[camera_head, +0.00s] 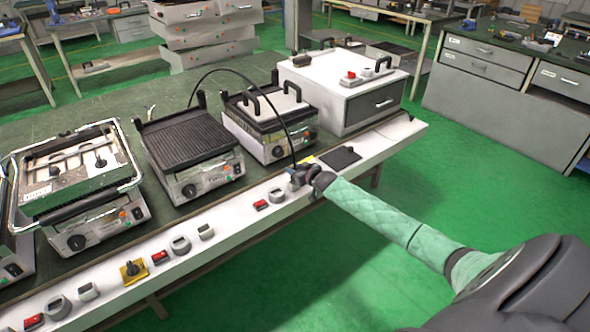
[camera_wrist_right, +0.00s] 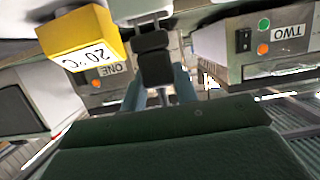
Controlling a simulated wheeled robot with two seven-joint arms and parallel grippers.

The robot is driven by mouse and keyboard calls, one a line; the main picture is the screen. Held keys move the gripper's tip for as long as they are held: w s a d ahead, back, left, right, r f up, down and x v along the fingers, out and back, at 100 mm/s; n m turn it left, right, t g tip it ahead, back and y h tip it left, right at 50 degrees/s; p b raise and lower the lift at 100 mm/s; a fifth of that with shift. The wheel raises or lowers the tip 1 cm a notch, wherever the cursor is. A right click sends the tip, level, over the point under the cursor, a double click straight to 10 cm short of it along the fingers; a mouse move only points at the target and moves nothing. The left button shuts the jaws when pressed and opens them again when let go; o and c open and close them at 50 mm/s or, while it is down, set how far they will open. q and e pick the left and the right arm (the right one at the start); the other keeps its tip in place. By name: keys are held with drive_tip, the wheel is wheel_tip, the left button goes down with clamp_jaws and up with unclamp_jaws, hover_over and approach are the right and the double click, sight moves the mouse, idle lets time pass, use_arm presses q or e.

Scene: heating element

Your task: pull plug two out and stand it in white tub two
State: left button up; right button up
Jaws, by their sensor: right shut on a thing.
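My right gripper (camera_head: 298,178) is over the white front ledge, shut on a black plug. The plug is mostly hidden by the gripper in the head view; a black cable (camera_head: 268,94) arches from it back toward the grills. In the right wrist view a dark block that looks like the plug (camera_wrist_right: 152,62) sits between the fingers of the right gripper (camera_wrist_right: 157,92). Whether its lower end touches a socket cannot be told. Small grey-white round tubs stand on the ledge, one (camera_head: 277,195) just left of the gripper and another (camera_head: 180,245) farther left. Their numbers are unreadable. My left gripper is out of view.
Several grills, including a ribbed one (camera_head: 188,138), and a white drawer box (camera_head: 345,82) stand behind the ledge (camera_head: 236,222). Red switches (camera_head: 261,204) and a yellow-based knob (camera_head: 133,272) are on it. The right wrist view shows a yellow block (camera_wrist_right: 78,35) marked 20°C close by.

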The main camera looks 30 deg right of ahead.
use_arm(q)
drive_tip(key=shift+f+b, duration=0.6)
use_arm(e)
drive_tip(key=shift+f, duration=1.45)
drive_tip(key=o, duration=1)
drive_tip(key=shift+o, duration=0.2)
drive_tip(key=shift+s, duration=0.65)
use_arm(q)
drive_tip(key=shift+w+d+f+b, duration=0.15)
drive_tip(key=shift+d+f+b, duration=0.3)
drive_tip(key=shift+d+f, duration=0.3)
use_arm(e)
drive_tip(key=v, duration=0.6)
drive_tip(key=shift+s+r, duration=0.2)
drive_tip(key=shift+r, duration=0.1)
